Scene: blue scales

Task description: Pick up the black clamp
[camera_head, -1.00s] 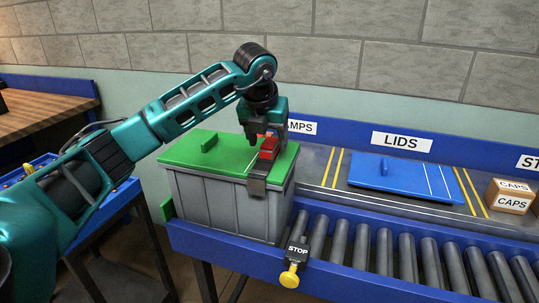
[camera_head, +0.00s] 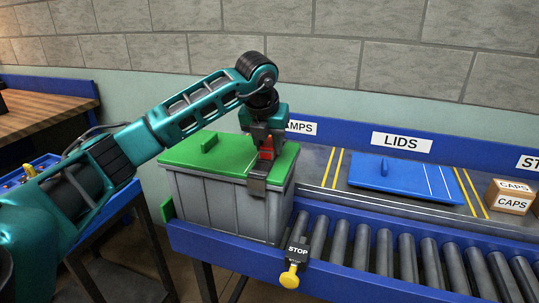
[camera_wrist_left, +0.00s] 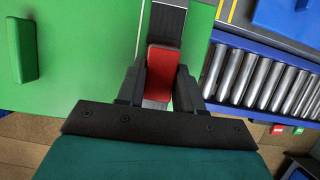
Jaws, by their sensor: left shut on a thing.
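The black clamp (camera_head: 257,187) sits over the front right edge of a green lid (camera_head: 205,151) on a grey bin (camera_head: 213,204). Its red part (camera_head: 266,154) stands up from the lid. My left gripper (camera_head: 266,146) points down over the clamp and is shut on the red part. In the left wrist view the red part (camera_wrist_left: 160,72) lies between the two dark fingers, and the dark clamp body (camera_wrist_left: 166,22) extends beyond it. My right gripper is not in view.
The bin stands at the left end of a blue-framed roller conveyor (camera_head: 389,252). A blue lid (camera_head: 400,176) lies on the shelf behind the rollers, with a CAPS box (camera_head: 509,198) to its right. A STOP sign with a yellow knob (camera_head: 290,276) is on the front rail.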

